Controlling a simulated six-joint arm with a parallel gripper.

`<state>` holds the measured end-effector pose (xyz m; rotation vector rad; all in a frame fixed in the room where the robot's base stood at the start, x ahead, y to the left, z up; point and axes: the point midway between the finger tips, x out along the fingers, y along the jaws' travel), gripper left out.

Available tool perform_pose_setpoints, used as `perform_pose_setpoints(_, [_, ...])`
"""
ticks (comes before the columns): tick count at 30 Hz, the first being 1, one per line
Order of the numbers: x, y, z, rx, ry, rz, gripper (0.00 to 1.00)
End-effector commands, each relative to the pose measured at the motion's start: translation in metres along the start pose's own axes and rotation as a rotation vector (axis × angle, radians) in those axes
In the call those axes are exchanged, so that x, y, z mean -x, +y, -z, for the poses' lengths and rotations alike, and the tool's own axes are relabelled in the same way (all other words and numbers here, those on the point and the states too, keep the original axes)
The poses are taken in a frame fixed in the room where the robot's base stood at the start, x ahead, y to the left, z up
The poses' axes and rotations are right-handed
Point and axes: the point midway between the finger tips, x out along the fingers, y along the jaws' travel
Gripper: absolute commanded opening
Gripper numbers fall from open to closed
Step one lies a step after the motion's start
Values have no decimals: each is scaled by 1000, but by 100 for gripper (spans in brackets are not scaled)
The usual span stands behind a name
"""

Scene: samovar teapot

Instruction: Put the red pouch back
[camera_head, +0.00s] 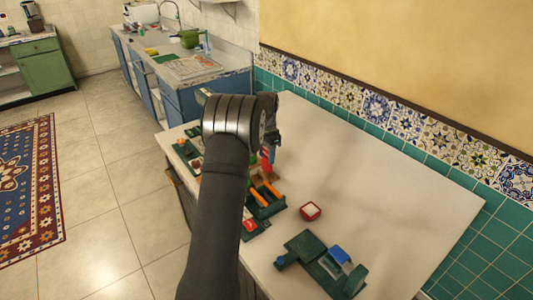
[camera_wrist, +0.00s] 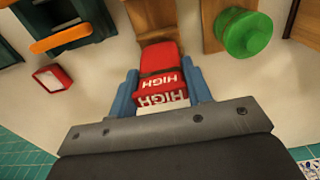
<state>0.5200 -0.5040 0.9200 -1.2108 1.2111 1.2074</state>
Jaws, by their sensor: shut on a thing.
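My gripper (camera_wrist: 163,97) has blue fingers and is shut on a red pouch (camera_wrist: 162,92) with white "HIGH" lettering, seen in the wrist view. A second red piece with "HIGH" on it (camera_wrist: 159,62) shows just beyond, touching or overlapping the held one; I cannot tell whether it is a separate pouch. A wooden piece (camera_wrist: 150,20) lies beyond it. In the head view my arm hides most of the gripper; a small red and blue patch (camera_head: 267,158) shows beside it.
A small red box with a pale top (camera_wrist: 52,78) stands on the white counter, also in the head view (camera_head: 310,211). A green round lid-like thing (camera_wrist: 245,33) is right. Dark green holders with orange handles (camera_head: 265,195) and a green device (camera_head: 320,265) are nearby.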

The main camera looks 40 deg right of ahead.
Motion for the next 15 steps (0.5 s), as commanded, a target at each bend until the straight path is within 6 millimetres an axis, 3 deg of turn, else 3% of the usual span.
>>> perform_pose_setpoints(15, [-16,0,0,0,0,0,18])
